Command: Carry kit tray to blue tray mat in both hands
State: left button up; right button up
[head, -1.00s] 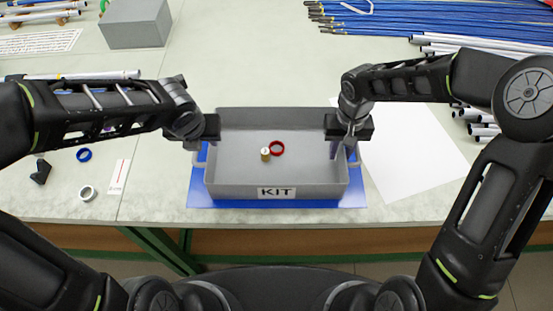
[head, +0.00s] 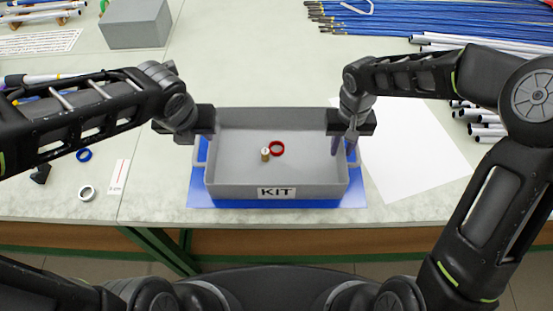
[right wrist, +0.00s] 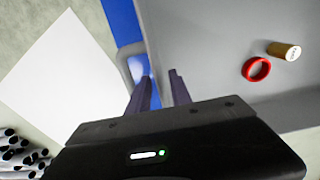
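The grey kit tray (head: 277,173), labelled KIT, rests on the blue tray mat (head: 277,204), which shows along its front and sides. My right gripper (head: 344,146) is at the tray's right wall. In the right wrist view its fingers (right wrist: 160,88) are apart, one inside the tray and one outside by the handle (right wrist: 126,62), with the wall between them. My left gripper (head: 198,130) is at the tray's left wall, above the left handle (head: 199,152). Its fingertips are hidden. A red ring (head: 277,148) and a small brass-coloured cylinder (head: 265,155) lie in the tray.
A white sheet (head: 415,150) lies right of the tray, with grey tubes (head: 482,120) beyond. Blue rods (head: 400,18) are at the back right. A grey box (head: 135,25) is at the back left. Blue and white rings (head: 87,193) lie at the left.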

notch_tip(320, 180, up, 10)
jog(key=shift+r, duration=0.1)
dwell(0.7)
